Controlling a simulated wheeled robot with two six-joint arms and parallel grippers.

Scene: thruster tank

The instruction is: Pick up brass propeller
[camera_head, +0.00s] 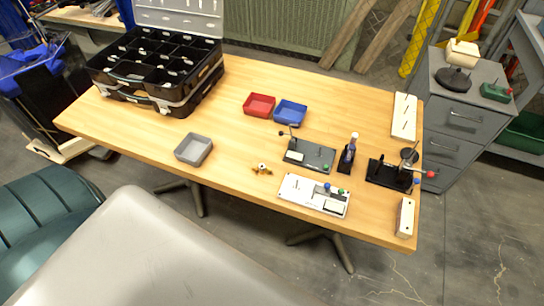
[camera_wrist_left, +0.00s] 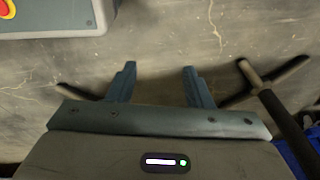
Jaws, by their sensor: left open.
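The brass propeller (camera_head: 262,169) is a small golden piece lying on the wooden table (camera_head: 190,185) near its front edge, in the middle of the head view. It is right of a grey tray and left of a white board. My left gripper (camera_wrist_left: 160,82) shows in the left wrist view with its two fingers apart and nothing between them. It is over the grey concrete floor, away from the propeller, which that view does not show. Neither gripper shows in the head view, and my right gripper is in no view.
A grey tray (camera_head: 194,149), a red tray (camera_head: 259,105) and a blue tray (camera_head: 290,112) stand on the table. A black compartment case (camera_head: 160,70) stands back left. Fixtures and a white board (camera_head: 314,195) crowd the right. Bare wood surrounds the propeller's left side.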

